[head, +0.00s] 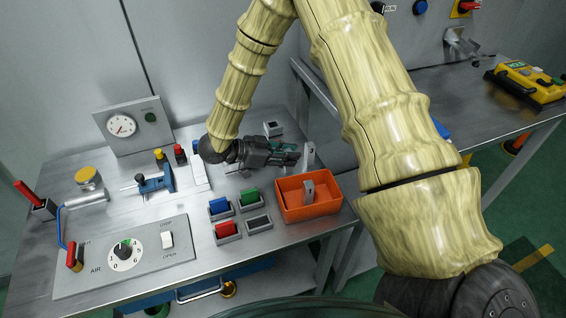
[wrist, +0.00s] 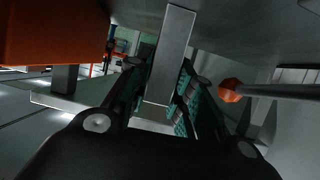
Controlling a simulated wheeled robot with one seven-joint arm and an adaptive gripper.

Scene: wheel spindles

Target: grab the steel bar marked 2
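My gripper (head: 285,151) reaches over the bench from the left, with its teal-padded fingers apart. A grey steel bar (head: 309,157) stands upright just right of the fingertips, behind the orange bin. It has a small dark mark near its top that I cannot read for certain. In the wrist view a plain grey bar (wrist: 171,50) lies in line with the gap between my open fingers (wrist: 163,88); I cannot tell whether they touch it. A second steel bar (head: 308,190) stands in the orange bin (head: 292,213), its mark too small to read.
Red, blue and green blocks sit in small grey holders (head: 257,224) left of the bin. A control panel (head: 125,255), a gauge (head: 122,126) and a blue clamp (head: 155,182) fill the left bench. A second table (head: 455,105) stands to the right.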

